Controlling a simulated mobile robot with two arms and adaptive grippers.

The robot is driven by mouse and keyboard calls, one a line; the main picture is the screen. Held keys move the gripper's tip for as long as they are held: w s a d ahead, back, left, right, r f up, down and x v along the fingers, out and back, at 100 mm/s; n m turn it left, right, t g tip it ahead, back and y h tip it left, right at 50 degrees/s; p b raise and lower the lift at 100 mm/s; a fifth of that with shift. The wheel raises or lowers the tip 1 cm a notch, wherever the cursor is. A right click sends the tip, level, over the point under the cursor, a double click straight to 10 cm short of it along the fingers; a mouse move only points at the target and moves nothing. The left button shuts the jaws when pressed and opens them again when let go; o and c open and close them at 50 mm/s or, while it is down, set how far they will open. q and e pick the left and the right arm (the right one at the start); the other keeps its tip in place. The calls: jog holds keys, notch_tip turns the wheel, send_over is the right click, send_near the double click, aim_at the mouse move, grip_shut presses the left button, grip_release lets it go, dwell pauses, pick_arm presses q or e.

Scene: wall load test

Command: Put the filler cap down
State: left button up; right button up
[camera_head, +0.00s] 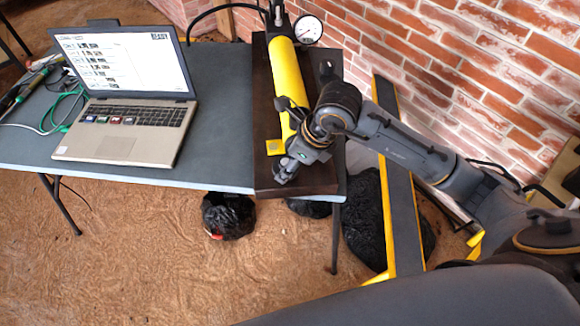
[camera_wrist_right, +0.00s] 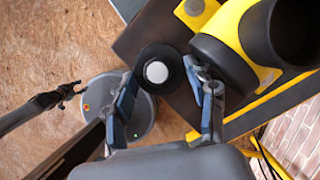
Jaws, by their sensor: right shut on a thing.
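The filler cap (camera_wrist_right: 145,56) shows in the right wrist view as a dark round piece with a pale disc in its middle. It sits between the fingertips of my right gripper (camera_wrist_right: 160,76), which is shut on it. In the head view my right gripper (camera_head: 287,170) is over the front part of the dark board (camera_head: 300,181), beside the yellow pump cylinder (camera_head: 287,78). The cap cannot be made out there. I cannot tell whether it touches the board. My left gripper (camera_wrist_right: 70,93) shows small at the left of the wrist view; its finger opening is unclear.
A pressure gauge (camera_head: 308,29) stands at the pump's back end. An open laptop (camera_head: 125,145) and cables (camera_head: 50,110) are on the grey table (camera_head: 215,150) to the left. Black bags (camera_head: 228,215) lie below on the floor. A brick wall (camera_head: 470,75) rises behind.

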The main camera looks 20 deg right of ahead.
jog(key=shift+s+f, duration=0.1)
jog(key=shift+f, duration=1)
jog(key=shift+f, duration=0.15)
jog(key=o, duration=0.7)
jog(key=shift+o, duration=0.2)
jog(key=shift+r, duration=0.3)
jog(key=v, duration=1.1)
jog(key=shift+r, duration=0.35)
jog(key=shift+s+d, duration=0.1)
